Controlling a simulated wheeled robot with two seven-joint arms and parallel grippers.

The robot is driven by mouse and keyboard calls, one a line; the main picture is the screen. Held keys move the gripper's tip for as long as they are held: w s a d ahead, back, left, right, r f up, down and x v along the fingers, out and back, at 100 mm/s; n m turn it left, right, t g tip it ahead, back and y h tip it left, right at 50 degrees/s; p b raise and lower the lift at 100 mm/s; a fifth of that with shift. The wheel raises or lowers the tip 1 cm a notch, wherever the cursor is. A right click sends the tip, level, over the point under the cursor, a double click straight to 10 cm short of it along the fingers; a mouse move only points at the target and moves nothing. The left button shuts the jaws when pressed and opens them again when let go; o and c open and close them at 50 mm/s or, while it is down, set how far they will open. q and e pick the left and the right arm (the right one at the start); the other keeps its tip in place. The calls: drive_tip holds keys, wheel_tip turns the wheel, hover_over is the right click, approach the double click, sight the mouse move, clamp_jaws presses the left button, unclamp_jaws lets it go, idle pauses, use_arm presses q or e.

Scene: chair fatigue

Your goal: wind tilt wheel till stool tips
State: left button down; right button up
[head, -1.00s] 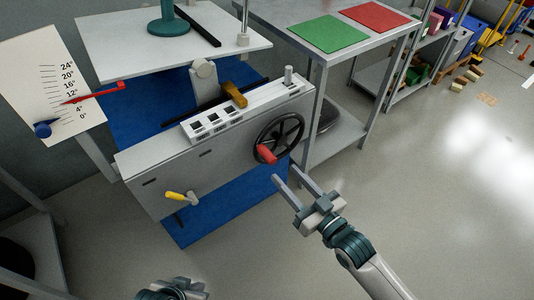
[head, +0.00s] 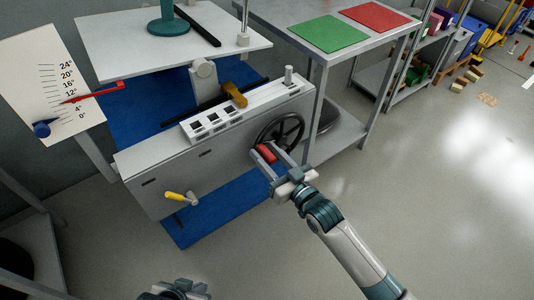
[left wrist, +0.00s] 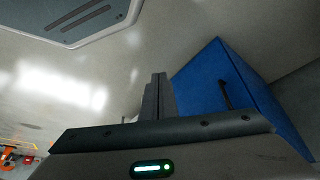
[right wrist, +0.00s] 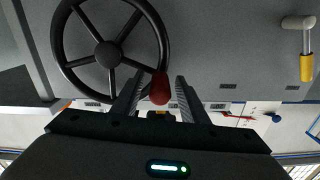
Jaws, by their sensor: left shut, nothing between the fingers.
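The tilt wheel (head: 279,131) is a black spoked handwheel on the front of the grey machine, with a red knob (head: 266,153) on its rim. My right gripper (head: 265,158) is open, its fingers on either side of the knob. The right wrist view shows the knob (right wrist: 160,88) between the fingers with gaps at both sides. The stool's green base (head: 168,26) stands on the white platform (head: 110,58); its upper part is out of view. My left gripper (head: 175,288) is low in the head view; its fingers (left wrist: 155,98) are together and empty.
A scale board (head: 50,85) stands at the left, its red pointer (head: 95,93) between the 4° and 12° marks. A yellow-handled lever (head: 176,197) is on the machine front. A table with green (head: 328,33) and red mats stands behind right.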

clamp_jaws()
drive_tip(key=shift+r+p, duration=0.25)
drive_tip(key=shift+p, duration=0.15)
drive_tip(key=shift+w+d+r+m+p, duration=0.2)
drive_tip(key=shift+r+m+p, duration=0.3)
drive_tip(key=shift+m+p, duration=0.3)
drive_tip(key=shift+d+r+m+p, duration=0.15)
drive_tip(key=shift+m+p, duration=0.25)
drive_tip(key=shift+p, duration=0.1)
drive_tip(key=shift+w, duration=0.1)
use_arm(q)
drive_tip(key=a+f+g, duration=0.1)
drive_tip(key=s+a+f+g+y, duration=0.1)
drive_tip(key=a, duration=0.1)
drive_tip(key=shift+s+a+f, duration=0.1)
drive_tip(key=shift+s+a, duration=0.05)
use_arm(e)
unclamp_jaws()
